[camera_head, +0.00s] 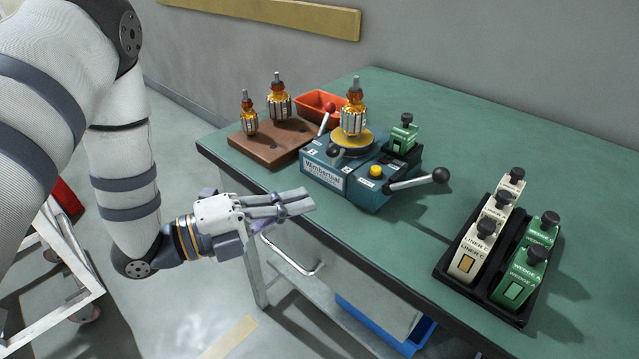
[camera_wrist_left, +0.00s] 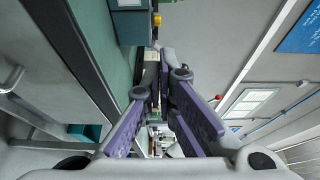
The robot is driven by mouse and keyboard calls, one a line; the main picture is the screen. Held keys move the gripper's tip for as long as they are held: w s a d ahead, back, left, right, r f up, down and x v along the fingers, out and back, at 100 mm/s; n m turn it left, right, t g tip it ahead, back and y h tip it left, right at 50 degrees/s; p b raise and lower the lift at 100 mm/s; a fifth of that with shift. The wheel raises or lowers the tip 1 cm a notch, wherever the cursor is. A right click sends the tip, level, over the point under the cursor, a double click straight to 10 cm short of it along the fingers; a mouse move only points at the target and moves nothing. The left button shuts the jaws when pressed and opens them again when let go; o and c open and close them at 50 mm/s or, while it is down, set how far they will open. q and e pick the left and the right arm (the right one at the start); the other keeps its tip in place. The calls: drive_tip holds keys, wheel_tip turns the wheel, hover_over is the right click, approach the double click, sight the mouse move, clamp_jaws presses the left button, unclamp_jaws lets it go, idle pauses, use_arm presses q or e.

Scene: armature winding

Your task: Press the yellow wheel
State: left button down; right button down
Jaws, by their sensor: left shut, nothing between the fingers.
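The blue winding machine (camera_head: 340,178) stands at the table's front edge in the head view. A yellow round disc (camera_head: 354,146) lies on its top, with an armature (camera_head: 353,112) upright over it. A small yellow knob (camera_head: 376,171) sits on the machine's top front; it also shows at the top of the wrist view (camera_wrist_left: 157,19). I cannot tell which of these two is the yellow wheel. My left gripper (camera_head: 308,201) is shut and empty in front of the table, apart from the machine. Its fingers meet in the wrist view (camera_wrist_left: 160,80). My right gripper is in neither view.
A lever with a black ball (camera_head: 440,175) sticks out right of the machine. A brown block (camera_head: 268,150) with two armatures and a red bin (camera_head: 322,104) stand left and behind. A black tray (camera_head: 440,272) of cartridges stands right. The green table (camera_head: 470,120) is clear behind.

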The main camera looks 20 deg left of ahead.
use_arm(q)
drive_tip(key=x, duration=0.9)
drive_tip(key=shift+f+b, duration=0.1)
drive_tip(key=shift+b, duration=0.2)
drive_tip(key=a, duration=0.1)
drive_tip(key=w+a, duration=0.1)
drive_tip(key=a, duration=0.1)
drive_tip(key=shift+w, duration=0.25)
drive_tip(key=shift+w+a, duration=0.15)
drive_tip(key=shift+a, duration=0.05)
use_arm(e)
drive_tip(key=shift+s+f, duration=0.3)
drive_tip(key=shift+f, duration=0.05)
